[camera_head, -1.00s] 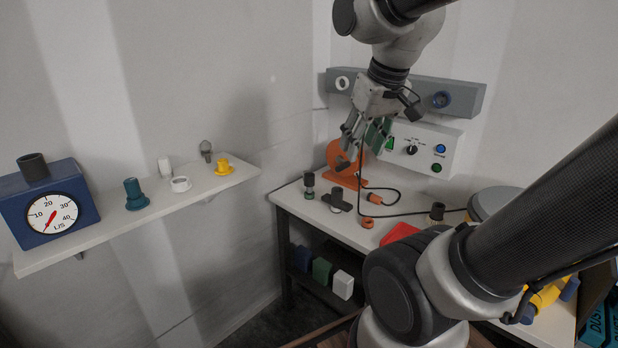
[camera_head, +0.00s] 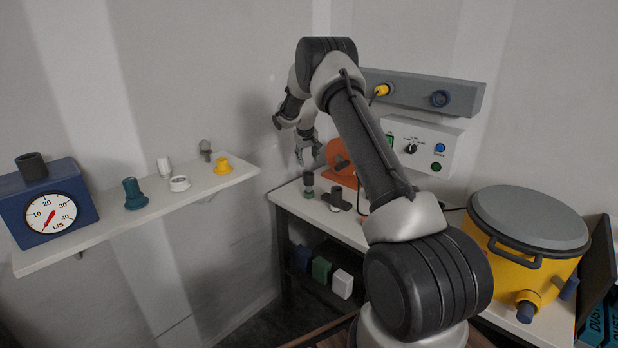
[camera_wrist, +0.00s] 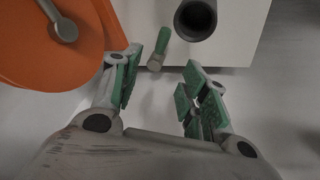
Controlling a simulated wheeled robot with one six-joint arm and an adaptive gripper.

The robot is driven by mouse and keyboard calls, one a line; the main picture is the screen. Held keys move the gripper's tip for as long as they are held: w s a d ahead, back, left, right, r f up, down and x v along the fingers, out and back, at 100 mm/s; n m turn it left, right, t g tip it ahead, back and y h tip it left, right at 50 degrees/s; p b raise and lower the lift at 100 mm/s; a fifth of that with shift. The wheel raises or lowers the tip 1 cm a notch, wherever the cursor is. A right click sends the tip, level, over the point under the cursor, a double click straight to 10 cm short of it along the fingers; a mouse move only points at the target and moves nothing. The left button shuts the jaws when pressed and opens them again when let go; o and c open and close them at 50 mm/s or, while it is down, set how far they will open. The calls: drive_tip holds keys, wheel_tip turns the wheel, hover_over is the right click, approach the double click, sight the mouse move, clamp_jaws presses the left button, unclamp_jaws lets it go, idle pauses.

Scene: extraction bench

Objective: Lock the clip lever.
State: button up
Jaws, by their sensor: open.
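My gripper (camera_head: 305,150) hangs over the left end of the white bench, just left of the orange disc-shaped stand (camera_head: 339,157). In the wrist view my gripper (camera_wrist: 158,95) is open, with green-padded fingers apart and nothing held. A small lever-like piece with a green handle (camera_wrist: 163,40) and grey end shows beyond and between the fingertips, by the bench edge. I cannot tell whether it is the clip lever or whether it is locked. The orange stand (camera_wrist: 45,60) with a grey knobbed arm is at the left there.
A dark open tube (camera_wrist: 195,18) stands near the fingers. The bench (camera_head: 291,196) also holds a dark T-shaped fitting (camera_head: 336,199). A white control box (camera_head: 432,141), a grey rail (camera_head: 462,95) and a yellow drum (camera_head: 510,275) are to the right. A wall shelf (camera_head: 105,225) is at left.

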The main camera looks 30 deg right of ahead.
drive_tip(key=x, duration=1.2)
drive_tip(key=shift+f, duration=0.3)
drive_tip(key=shift+c, duration=0.3)
drive_tip(key=shift+s, duration=0.1)
clamp_jaws()
